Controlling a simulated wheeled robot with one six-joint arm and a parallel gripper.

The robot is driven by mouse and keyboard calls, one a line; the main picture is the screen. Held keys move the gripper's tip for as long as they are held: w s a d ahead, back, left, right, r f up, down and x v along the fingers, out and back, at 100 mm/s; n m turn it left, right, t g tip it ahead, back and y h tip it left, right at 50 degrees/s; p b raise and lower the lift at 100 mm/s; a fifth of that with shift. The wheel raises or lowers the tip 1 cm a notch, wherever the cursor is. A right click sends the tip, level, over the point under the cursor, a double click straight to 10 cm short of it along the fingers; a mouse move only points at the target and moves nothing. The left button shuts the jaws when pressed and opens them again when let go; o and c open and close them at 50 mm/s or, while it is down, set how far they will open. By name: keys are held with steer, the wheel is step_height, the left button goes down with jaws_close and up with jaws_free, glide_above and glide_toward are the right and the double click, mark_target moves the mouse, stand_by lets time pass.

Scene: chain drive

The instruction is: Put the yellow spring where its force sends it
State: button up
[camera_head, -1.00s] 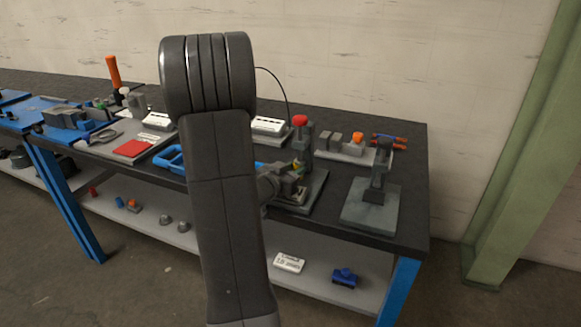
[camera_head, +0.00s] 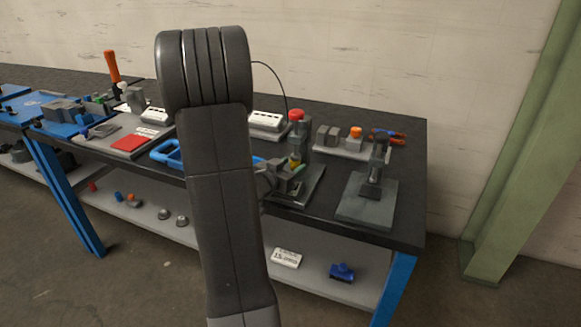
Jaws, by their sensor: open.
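A small yellow piece (camera_head: 295,162), which looks like the yellow spring, shows at the foot of the red-topped grey post (camera_head: 297,137). It is too small to make out its coils or what supports it. My gripper (camera_head: 292,176) is open, just below and in front of the yellow piece in the picture. My arm hides part of the gripper, and I cannot tell whether the fingers touch the piece. A small green spot shows beside the fingers. The post stands on a dark grey base plate (camera_head: 314,186).
A second grey post fixture (camera_head: 365,207) stands at the table's right front. Behind are a tray with grey blocks and an orange-topped piece (camera_head: 355,133), and orange-handled pliers (camera_head: 388,137). The lower shelf holds small parts.

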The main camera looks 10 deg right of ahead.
steer(key=v, duration=1.3)
steer(key=shift+s, duration=0.15)
steer(key=shift+o, duration=0.4)
steer(key=shift+s+a, duration=0.15)
steer(key=r+p, duration=0.1)
steer(key=p, duration=0.4)
steer(key=r+g+y+p, duration=0.1)
steer(key=p, duration=0.4)
steer(key=w+r+p, duration=0.1)
steer(key=p, duration=0.4)
steer(key=shift+d+r+g+y+p, duration=0.3)
steer(key=shift+r+p, duration=0.05)
steer(key=shift+f, duration=0.1)
